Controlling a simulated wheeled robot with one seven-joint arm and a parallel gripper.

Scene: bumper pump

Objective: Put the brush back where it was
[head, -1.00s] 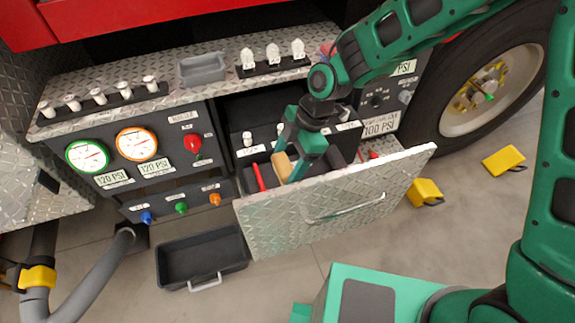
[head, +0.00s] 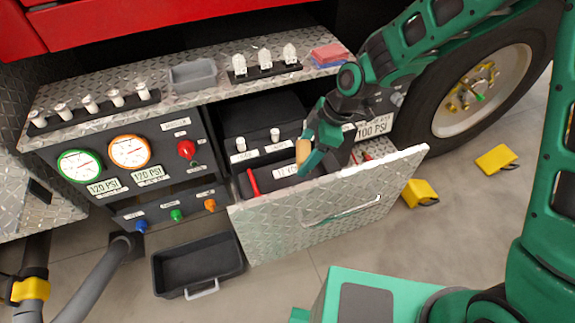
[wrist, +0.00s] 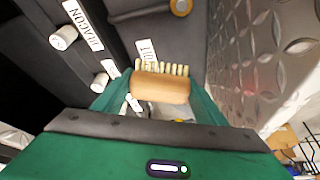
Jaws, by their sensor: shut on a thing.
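The brush shows in the head view (head: 302,151) and in the wrist view (wrist: 161,88). It has a tan wooden back and pale bristles. My gripper (head: 311,157) is shut on it and holds it over the open drawer (head: 285,228), behind its diamond-plate front. In the wrist view the brush lies crosswise between the fingers (wrist: 158,95), bristles facing away from my palm. A white label (head: 287,171) shows in the drawer below the brush.
A red stick-like thing (head: 253,182) stands in the drawer's left part. White-knobbed switches (head: 275,134) sit behind it. A grey tray (head: 193,75) and red and blue cloths or sponges (head: 330,54) lie on the ledge. A black bin (head: 198,264) and yellow chocks (head: 421,193) are on the floor.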

